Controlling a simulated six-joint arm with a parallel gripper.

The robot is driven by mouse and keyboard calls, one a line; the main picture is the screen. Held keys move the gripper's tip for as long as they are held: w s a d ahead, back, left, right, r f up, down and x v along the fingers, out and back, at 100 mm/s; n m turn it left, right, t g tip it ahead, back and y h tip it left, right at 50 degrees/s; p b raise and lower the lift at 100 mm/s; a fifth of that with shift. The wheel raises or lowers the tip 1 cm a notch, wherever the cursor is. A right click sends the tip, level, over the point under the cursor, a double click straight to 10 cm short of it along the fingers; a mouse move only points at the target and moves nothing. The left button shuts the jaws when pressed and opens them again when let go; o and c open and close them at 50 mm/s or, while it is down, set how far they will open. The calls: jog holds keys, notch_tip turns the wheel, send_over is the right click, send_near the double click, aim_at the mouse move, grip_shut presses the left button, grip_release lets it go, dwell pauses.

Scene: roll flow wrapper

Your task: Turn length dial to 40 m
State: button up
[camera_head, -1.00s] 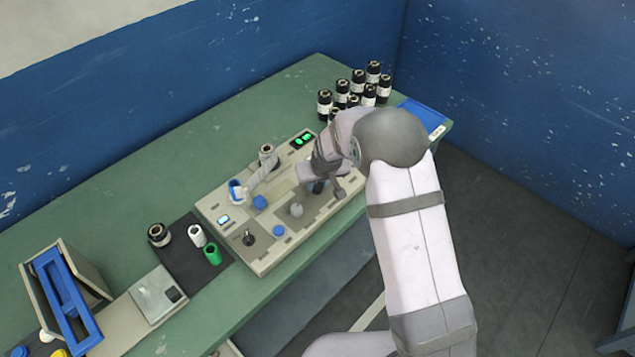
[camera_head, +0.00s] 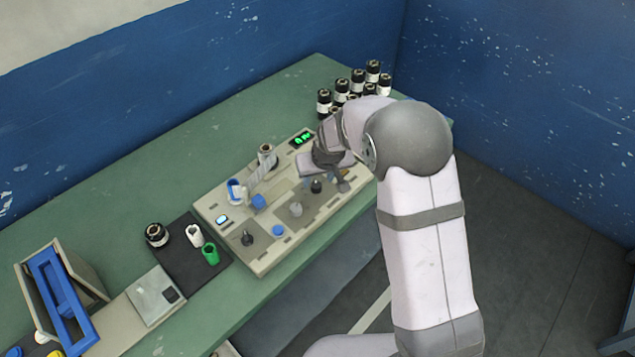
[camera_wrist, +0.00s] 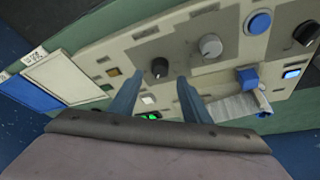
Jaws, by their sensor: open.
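The machine panel (camera_head: 262,262) carries a black knob (camera_head: 316,186) and a grey knob (camera_head: 296,208). In the wrist view the black knob (camera_wrist: 159,67) stands just beyond and between my fingertips, and the grey knob (camera_wrist: 210,46) is to its right. No label shows which one is the length dial. My gripper (camera_wrist: 160,79) is open and empty, its two fingers apart. In the head view my gripper (camera_head: 338,182) is above the panel's right end, just right of the black knob. A green-lit display (camera_head: 301,139) at the back is too small to read.
A blue button (camera_head: 278,230) and a black lever-like knob (camera_head: 248,238) are farther left on the panel. A roll (camera_head: 266,155) with film stands behind. Several black-and-white rolls (camera_head: 324,99) stand at the back right. The green table (camera_head: 190,150) is clear behind the panel.

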jog(key=shift+b+v, duration=0.3)
jog(key=shift+v, duration=1.2)
jog(key=s+d+f+g+h, duration=0.1)
jog(key=s+d+f+g, duration=0.15)
jog(key=s, duration=0.65)
jog(key=s+d+f+g, duration=0.2)
jog(key=s+f+g, duration=0.15)
jog(key=s, duration=0.55)
jog(key=s+d+r+m, duration=0.1)
jog(key=s+d+r, duration=0.15)
jog(key=s, duration=0.35)
jog(key=s+d+r, duration=0.1)
jog(key=s+d, duration=0.2)
jog(key=s, duration=0.3)
jog(key=shift+w+d+r+m+t, duration=0.25)
jog(key=shift+d+r+m, duration=0.1)
jog(key=shift+d+r, duration=0.25)
jog(key=shift+w+d+r+m+t, duration=0.25)
jog(key=shift+d+r, duration=0.25)
jog(key=shift+r, duration=0.25)
jog(key=shift+w+d+r+m+t, duration=0.15)
jog(key=shift+d+r+m+t, duration=0.2)
jog(key=shift+d+r, duration=0.25)
